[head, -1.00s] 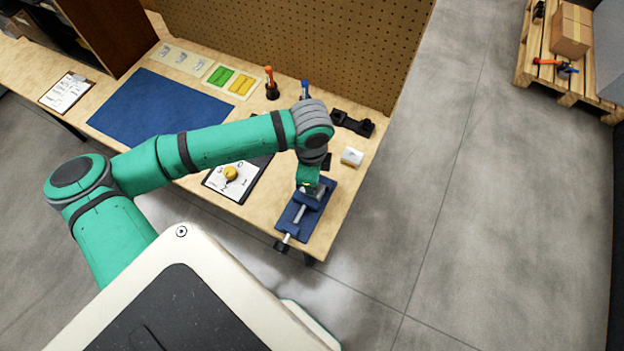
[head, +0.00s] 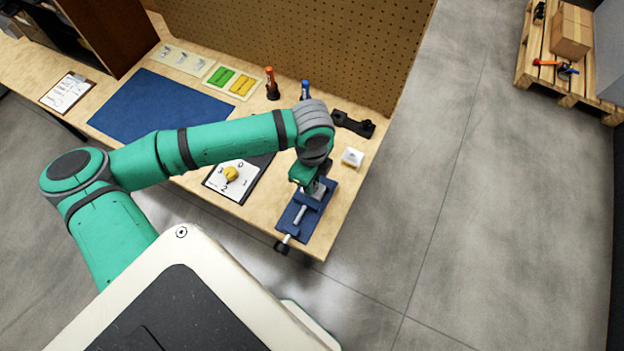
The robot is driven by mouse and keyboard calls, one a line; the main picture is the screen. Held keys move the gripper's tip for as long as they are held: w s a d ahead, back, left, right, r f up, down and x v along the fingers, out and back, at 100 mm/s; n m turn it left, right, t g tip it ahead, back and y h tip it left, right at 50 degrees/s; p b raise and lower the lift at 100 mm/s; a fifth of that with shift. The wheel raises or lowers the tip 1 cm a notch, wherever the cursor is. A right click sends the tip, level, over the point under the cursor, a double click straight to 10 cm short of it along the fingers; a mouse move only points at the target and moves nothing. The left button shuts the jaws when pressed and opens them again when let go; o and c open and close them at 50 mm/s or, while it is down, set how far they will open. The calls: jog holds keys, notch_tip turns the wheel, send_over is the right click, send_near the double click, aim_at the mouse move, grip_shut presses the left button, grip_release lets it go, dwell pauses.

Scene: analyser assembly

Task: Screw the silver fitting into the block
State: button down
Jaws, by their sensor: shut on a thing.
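A blue vise (head: 296,222) with a silver screw and a dark handle stands at the near right corner of the bench. A grey block (head: 314,191) shows small between its jaws, partly covered by my wrist. My gripper (head: 318,186) points down over the vise, right at the block. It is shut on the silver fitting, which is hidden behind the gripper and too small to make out. I cannot tell how deep the fitting sits in the block.
A white block (head: 352,157) and a black bracket (head: 352,123) lie right of and behind the vise. Orange (head: 270,84) and blue (head: 305,90) handled tools stand by the pegboard (head: 300,45). A blue mat (head: 150,108) is clear.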

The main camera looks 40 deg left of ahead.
jog(key=m, duration=0.4)
jog(key=shift+w, duration=0.15)
jog(key=c, duration=1.5)
grip_release()
jog(key=shift+o, duration=0.2)
jog(key=o, duration=0.6)
jog(key=shift+c, duration=0.2)
jog(key=shift+r, duration=0.1)
jog(key=shift+r, duration=2.4)
